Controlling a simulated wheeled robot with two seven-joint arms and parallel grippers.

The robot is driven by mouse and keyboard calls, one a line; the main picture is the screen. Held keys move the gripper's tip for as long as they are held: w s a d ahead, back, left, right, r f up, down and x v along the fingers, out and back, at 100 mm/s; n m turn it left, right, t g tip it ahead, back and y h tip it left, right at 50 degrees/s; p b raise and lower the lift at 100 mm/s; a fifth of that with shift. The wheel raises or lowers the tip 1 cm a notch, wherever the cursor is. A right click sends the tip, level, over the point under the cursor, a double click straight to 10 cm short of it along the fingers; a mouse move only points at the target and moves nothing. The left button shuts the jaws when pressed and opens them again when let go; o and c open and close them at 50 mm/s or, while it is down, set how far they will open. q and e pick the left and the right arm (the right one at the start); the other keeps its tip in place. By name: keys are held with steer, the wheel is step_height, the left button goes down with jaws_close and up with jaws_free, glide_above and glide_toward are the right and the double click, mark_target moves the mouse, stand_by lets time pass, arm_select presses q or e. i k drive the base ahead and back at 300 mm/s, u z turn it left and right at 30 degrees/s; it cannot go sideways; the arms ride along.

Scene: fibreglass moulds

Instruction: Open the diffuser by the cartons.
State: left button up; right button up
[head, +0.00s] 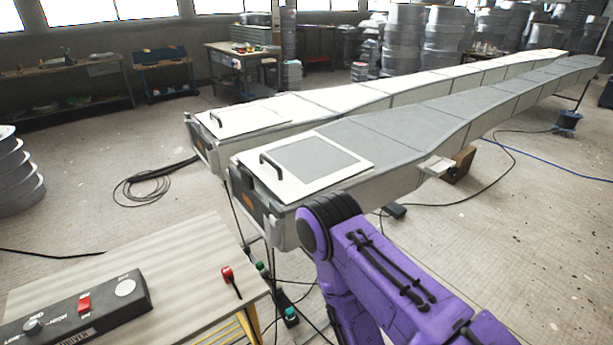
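I cannot make out a diffuser or cartons with certainty. Two long moulds stretch from the middle to the upper right. The near mould (405,128) is grey on top, with a white-framed flat panel (330,180) and a black handle (277,166) at its near end. The far mould (330,98) is white, with a similar panel (245,122) and black handle (216,119). Both panels lie flat. A purple arm of mine rises from the lower right, in front of the near mould's end and hiding part of it. Neither gripper shows.
A wooden table (185,262) at lower left bears a black control box (75,312) and a small red-handled item (228,276). Dark cables lie on the floor. Workbenches (240,62) and stacked drums (402,38) stand at the back. Floor left of the moulds is partly clear.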

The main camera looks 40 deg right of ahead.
mark_target(294, 169)
steer(key=u, duration=0.1)
steer(key=k, duration=0.35)
steer(key=z, duration=1)
steer(key=i, duration=0.65)
steer(key=z, duration=0.15)
